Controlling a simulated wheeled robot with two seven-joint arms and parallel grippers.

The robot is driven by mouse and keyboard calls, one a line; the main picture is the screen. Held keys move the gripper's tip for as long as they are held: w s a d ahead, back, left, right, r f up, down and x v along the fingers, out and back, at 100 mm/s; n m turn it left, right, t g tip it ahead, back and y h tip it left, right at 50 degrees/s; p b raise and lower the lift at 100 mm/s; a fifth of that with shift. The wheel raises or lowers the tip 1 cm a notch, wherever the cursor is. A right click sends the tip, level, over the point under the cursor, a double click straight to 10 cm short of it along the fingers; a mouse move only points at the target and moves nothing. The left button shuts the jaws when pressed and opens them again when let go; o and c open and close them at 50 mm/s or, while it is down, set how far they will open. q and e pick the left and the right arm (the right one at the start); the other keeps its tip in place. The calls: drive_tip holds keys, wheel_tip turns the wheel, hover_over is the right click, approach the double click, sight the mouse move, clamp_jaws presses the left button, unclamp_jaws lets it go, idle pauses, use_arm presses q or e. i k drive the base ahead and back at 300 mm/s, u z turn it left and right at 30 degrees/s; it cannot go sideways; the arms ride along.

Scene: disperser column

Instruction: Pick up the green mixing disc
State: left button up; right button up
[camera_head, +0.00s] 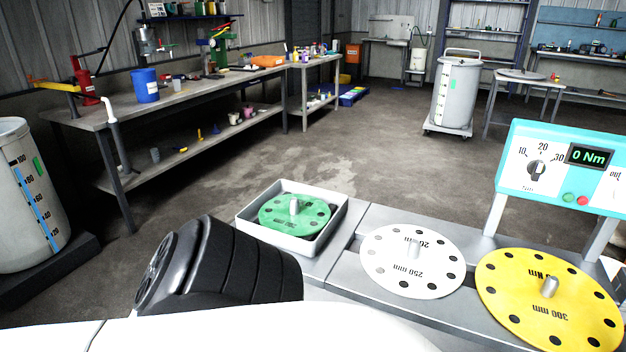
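The green mixing disc (276,216) lies in a shallow white tray (246,224) on the left part of the grey bench. It has a ring of dark holes and a short grey peg standing at its middle. Nothing is holding it. A black ribbed part of my own body is just in front of the tray and to its left. Neither of my grippers shows in the head view.
A white disc (388,276) and a larger yellow disc (519,312), each with a peg, lie to the right on the bench (345,222). A turquoise control panel (510,180) reading 0 Nm stands behind the yellow disc. The floor beyond is open.

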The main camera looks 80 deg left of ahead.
sight(296, 215)
drive_tip(key=u, duration=2.6)
drive_tip(key=k, duration=1.25)
drive_tip(key=u, duration=0.85)
drive_tip(key=i, duration=1.7)
drive_tip(key=z, duration=0.45)
